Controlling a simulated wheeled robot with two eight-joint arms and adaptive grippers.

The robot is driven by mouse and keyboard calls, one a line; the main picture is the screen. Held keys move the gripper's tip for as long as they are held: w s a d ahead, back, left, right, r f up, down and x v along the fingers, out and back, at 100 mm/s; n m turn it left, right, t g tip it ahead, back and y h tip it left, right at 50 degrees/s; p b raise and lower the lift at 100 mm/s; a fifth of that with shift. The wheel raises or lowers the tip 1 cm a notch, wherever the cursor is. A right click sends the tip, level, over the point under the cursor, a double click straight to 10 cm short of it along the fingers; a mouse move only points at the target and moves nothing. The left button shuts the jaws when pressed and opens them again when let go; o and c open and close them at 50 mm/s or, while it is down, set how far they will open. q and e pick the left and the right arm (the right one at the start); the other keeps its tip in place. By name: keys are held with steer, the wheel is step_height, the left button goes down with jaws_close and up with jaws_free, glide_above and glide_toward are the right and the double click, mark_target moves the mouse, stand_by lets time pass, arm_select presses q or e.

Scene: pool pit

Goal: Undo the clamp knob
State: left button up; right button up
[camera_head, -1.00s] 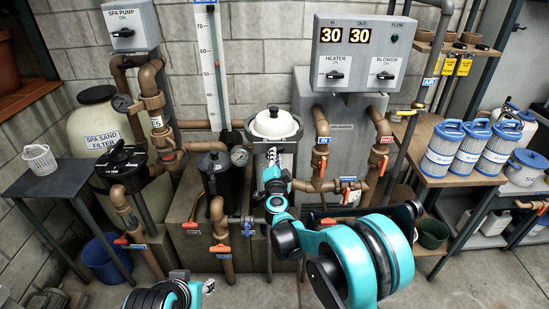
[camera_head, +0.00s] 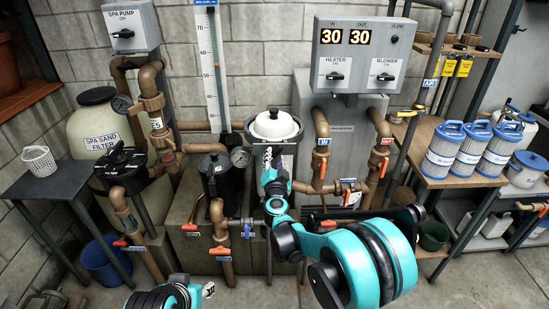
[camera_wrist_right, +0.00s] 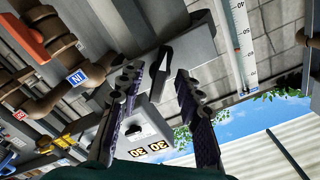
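A white domed lid (camera_head: 274,124) with a dark ring around it sits on a grey housing, centre of the head view. No clamp knob can be made out for certain on it; my right gripper covers part of its front. My right gripper (camera_head: 268,158) points up just in front of and below the ring. In the right wrist view my right gripper (camera_wrist_right: 157,78) is open, its two fingers well apart with nothing between the tips. A dark bent piece (camera_wrist_right: 156,70) shows beyond the fingers; I cannot tell what it is. Of my left arm only a part shows at the bottom.
A black strainer pot (camera_head: 218,178) stands left of the right gripper. Brown pipes with orange valve handles (camera_head: 320,184) stand close on its right. A heater control box (camera_head: 360,55) hangs above. Filter cartridges (camera_head: 470,148) stand on the right bench.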

stand_by(0.4)
steer(key=s, duration=0.7)
steer(key=shift+d, duration=0.15)
